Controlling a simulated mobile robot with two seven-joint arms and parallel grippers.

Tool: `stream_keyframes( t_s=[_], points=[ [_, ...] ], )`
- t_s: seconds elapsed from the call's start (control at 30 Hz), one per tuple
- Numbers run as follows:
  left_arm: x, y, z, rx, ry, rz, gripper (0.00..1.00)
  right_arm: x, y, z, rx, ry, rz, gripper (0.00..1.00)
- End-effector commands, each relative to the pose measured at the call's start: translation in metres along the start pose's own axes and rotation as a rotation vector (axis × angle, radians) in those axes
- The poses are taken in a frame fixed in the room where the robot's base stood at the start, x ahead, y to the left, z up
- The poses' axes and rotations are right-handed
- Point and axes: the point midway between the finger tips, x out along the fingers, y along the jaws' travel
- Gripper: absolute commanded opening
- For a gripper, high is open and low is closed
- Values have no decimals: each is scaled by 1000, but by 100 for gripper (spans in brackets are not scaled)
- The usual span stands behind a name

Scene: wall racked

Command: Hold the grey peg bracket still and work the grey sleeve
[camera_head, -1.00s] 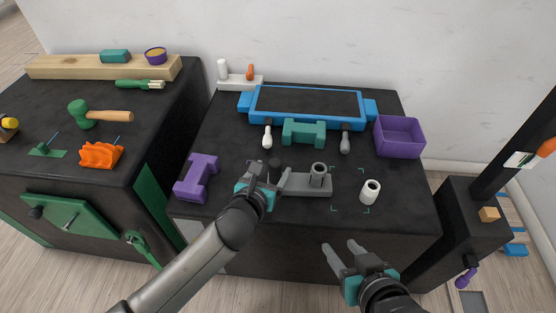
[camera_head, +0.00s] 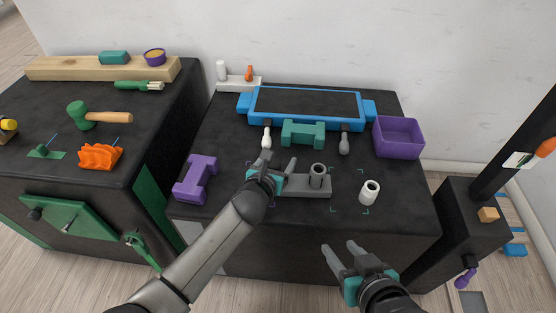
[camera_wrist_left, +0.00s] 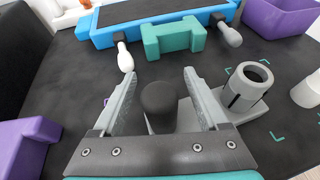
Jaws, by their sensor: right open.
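The grey peg bracket (camera_head: 321,190) lies on the dark bench top, partly hidden by my left gripper in the head view. A grey slotted hollow cylinder, apparently the sleeve (camera_head: 317,176), stands upright at its right end; it also shows in the left wrist view (camera_wrist_left: 245,88). A dark round knob (camera_wrist_left: 159,104) stands at the bracket's left end. My left gripper (camera_head: 277,164) is open, its fingers on either side of the knob with gaps visible. My right gripper (camera_head: 340,246) is open and empty in front of the bench's front edge.
A pale hollow tube (camera_head: 369,192) stands right of the bracket by green corner marks. A purple block (camera_head: 196,180) lies left. A teal block (camera_head: 303,133), blue-framed panel (camera_head: 305,106) and purple bin (camera_head: 399,138) stand behind. The front right bench top is clear.

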Motion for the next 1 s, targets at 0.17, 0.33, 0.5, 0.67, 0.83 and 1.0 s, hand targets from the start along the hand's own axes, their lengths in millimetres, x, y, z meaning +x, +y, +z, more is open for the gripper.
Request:
stream_keyframes(
  t_s=[0.17, 0.33, 0.5, 0.67, 0.83, 1.0],
  points=[
    [0, 0, 0, 0, 0, 0, 57, 0, 0, 0, 0, 0, 0, 50],
    [0, 0, 0, 0, 0, 0, 38, 0, 0, 0, 0, 0, 0, 50],
    [0, 0, 0, 0, 0, 0, 19, 0, 0, 0, 0, 0, 0, 50],
    [0, 0, 0, 0, 0, 0, 1, 0, 0, 0, 0, 0, 0, 50],
    [0, 0, 0, 0, 0, 0, 0, 0, 0, 0, 0, 0, 0, 50],
    [0, 0, 0, 0, 0, 0, 0, 0, 0, 0, 0, 0, 0, 50]
  ],
)
